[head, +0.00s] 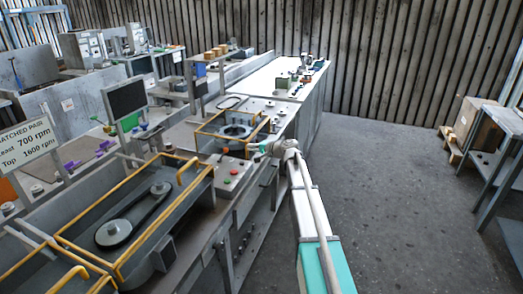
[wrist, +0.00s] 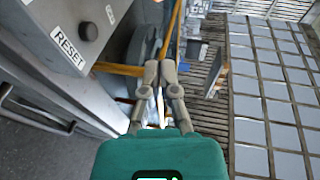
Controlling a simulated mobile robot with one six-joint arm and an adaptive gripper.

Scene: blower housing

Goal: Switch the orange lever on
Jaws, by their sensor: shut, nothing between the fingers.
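My gripper (head: 250,148) reaches in from the right, over the near edge of the bench by the small yellow-framed housing. In the wrist view my gripper (wrist: 159,72) has its fingers together with nothing between them. A small orange spot (head: 226,151) shows just left of the fingertips in the head view; it may be the lever's tip, but it is too small to tell its position or whether it is touched. I cannot pick out the lever in the wrist view.
A grey box with a RESET label (wrist: 67,46) is close on the left in the wrist view. A yellow guard frame (head: 205,130) surrounds the blower housing. A button panel (head: 231,172) lies nearer. Open floor (head: 390,200) is on the right.

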